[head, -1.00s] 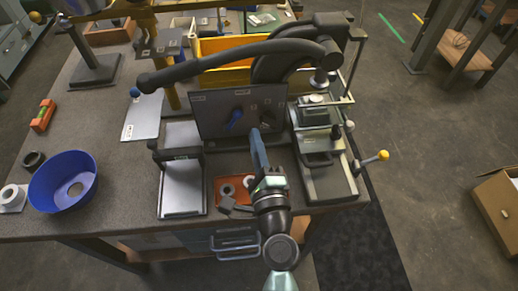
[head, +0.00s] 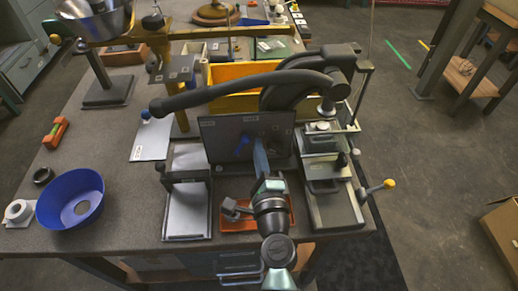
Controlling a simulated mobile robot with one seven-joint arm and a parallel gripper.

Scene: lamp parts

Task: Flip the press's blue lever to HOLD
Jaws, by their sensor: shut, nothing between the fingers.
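The blue lever (head: 242,147) sits on the front of an upright dark grey panel (head: 220,134) at mid-table in the head view. Its handle slants down to the left. Small pale labels on the panel are too small to read, so I cannot tell which mark the lever points to. My gripper (head: 259,145) is shut and empty, in front of the panel just right of the lever. From this angle I cannot tell whether it touches the lever or panel. My gripper and wrist hide part of the panel's right half.
A thick dark curved arm (head: 240,88) spans above the panel, before a yellow bin (head: 228,75). A slide fixture with a yellow-knobbed handle (head: 389,184) stands right. An orange tray (head: 237,224) lies below my wrist.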

